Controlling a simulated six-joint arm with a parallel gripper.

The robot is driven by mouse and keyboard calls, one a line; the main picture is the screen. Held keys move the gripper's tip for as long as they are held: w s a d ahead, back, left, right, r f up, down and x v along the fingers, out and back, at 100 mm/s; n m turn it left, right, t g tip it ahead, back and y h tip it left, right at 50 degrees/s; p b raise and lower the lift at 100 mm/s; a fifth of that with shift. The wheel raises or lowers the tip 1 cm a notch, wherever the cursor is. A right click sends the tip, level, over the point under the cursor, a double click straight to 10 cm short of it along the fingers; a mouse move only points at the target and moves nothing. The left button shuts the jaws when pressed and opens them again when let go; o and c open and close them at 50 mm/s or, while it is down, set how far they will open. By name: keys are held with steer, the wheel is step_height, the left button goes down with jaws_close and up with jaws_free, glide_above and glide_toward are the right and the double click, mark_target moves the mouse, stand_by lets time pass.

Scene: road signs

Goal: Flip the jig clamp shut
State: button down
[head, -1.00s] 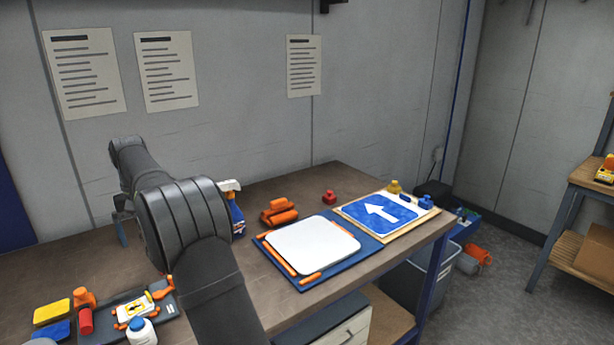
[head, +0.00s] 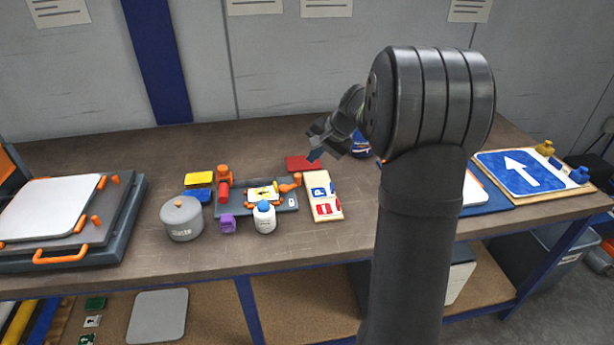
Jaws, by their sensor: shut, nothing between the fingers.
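The small dark jig (head: 283,209) lies on the workbench in the middle of the view. A sign plate with a yellow mark (head: 262,191) sits on it between orange parts. The orange clamp (head: 291,183) is at the jig's right end, with its arm pointing up and to the right, seemingly raised off the plate. The exact angle is too small to tell. My gripper (head: 316,150) is shut and empty, above and to the right of the clamp and apart from it. My arm hides part of the bench on the right.
A white bottle (head: 265,218) with a blue cap stands in front of the jig, beside a purple block (head: 227,224). A grey waste pot (head: 182,219) is left. An orange-and-red tool (head: 224,181) is at the jig's left end. A sign tray (head: 327,210) lies right.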

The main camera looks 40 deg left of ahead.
steer(key=d+f+m+t+y, duration=0.1)
steer(key=d+f+m+t, duration=0.1)
steer(key=d+m, duration=0.2)
steer(key=shift+d, duration=1.1)
steer(key=shift+a+f, duration=0.1)
steer(key=x, duration=0.9)
steer(key=shift+a+f, duration=0.2)
steer(key=shift+a, duration=0.15)
steer(key=a, duration=0.2)
steer(key=shift+w+a+f, duration=0.2)
steer(key=shift+a+f, duration=0.05)
steer(key=shift+f, duration=0.05)
steer(key=shift+w+a+f, duration=0.15)
steer(key=shift+w+a, duration=0.05)
steer(key=shift+a, duration=0.55)
